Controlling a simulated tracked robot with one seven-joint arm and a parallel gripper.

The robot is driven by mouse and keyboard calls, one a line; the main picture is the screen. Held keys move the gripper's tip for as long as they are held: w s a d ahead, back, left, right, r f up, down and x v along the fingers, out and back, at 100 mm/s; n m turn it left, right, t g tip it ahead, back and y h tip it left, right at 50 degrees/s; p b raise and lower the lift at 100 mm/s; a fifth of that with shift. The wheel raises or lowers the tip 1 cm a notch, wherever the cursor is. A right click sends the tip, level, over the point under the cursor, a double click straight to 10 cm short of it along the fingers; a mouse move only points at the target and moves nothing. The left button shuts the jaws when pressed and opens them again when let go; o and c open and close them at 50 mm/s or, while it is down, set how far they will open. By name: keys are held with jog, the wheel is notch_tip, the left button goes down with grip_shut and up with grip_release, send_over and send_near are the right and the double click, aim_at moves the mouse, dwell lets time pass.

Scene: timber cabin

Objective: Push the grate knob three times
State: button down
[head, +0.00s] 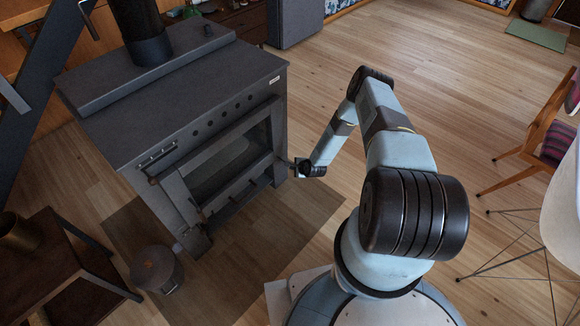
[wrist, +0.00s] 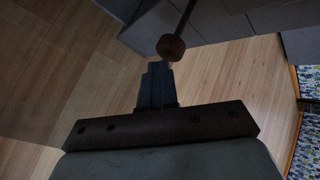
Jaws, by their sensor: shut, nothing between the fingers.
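The grate knob (wrist: 171,47) is a round brown knob on the end of a thin dark rod in the upper middle of the wrist view. The rod runs up toward the grey body of the stove. My gripper (wrist: 158,68) is shut and empty, its fingertips just below and slightly left of the knob. I cannot tell whether they touch it. In the head view the dark grey stove (head: 190,105) stands left of centre, and my gripper (head: 298,168) is beside its front right edge. The knob cannot be made out clearly there.
A round container (head: 157,270) stands on the floor before the stove. A dark side table (head: 70,262) is at lower left. A wooden chair (head: 537,135) and a white seat (head: 565,200) stand at the right. The wooden floor behind my arm is clear.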

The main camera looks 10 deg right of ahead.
jog(key=shift+w+a, duration=0.65)
jog(key=shift+w, duration=0.25)
dwell(1.4)
jog(key=shift+s+d, duration=0.6)
jog(key=shift+s, duration=0.25)
jog(key=shift+s+d, duration=0.6)
jog(key=shift+s, duration=0.2)
jog(key=shift+s+d, duration=0.75)
jog(key=shift+s, duration=0.3)
jog(key=shift+s+d, duration=0.7)
jog(key=shift+s, duration=0.3)
dwell(1.0)
